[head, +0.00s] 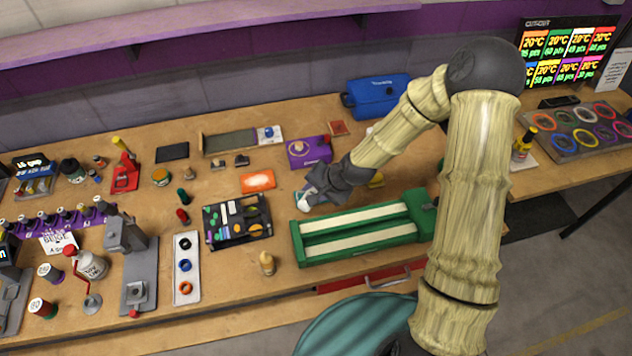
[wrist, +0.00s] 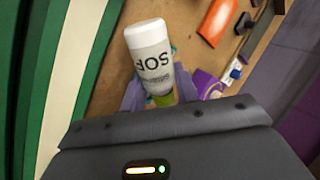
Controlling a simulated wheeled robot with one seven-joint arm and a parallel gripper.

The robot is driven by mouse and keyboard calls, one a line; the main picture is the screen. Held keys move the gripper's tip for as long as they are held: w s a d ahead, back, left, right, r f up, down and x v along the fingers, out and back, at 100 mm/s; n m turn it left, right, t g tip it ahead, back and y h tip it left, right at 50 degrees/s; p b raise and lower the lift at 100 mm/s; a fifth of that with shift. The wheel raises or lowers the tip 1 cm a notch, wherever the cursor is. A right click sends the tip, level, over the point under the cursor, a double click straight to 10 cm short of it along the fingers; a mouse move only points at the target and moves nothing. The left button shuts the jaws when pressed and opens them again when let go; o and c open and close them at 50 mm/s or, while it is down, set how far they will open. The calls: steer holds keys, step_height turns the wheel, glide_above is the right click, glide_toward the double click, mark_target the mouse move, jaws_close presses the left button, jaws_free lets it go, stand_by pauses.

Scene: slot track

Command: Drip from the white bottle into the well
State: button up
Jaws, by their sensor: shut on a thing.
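My gripper (head: 318,190) is shut on a white bottle, above the table at the left end of the green slot track. In the head view only a small white part of the bottle (head: 303,200) shows beside the fingers. The green track (head: 355,230) has two long pale slots. I cannot tell for certain which thing is the well; a grey fixture (head: 137,292) with a square block is at the left.
A black tray of small parts (head: 237,221) and a white strip with three rings (head: 186,265) lie left of the track.

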steer(key=shift+f+g+p, duration=0.15)
steer(key=shift+g+p, duration=0.15)
steer(key=shift+s, duration=0.15)
stand_by(0.4)
steer(key=shift+p, duration=0.45)
steer(key=shift+r+m+g+y+p, duration=0.3)
steer(key=shift+y+p, duration=0.1)
steer(key=shift+p, duration=0.2)
steer(key=shift+r+m+g+y+p, duration=0.2)
steer(key=shift+m+g+y+p, duration=0.3)
steer(key=shift+g+p, duration=0.7)
stand_by(2.1)
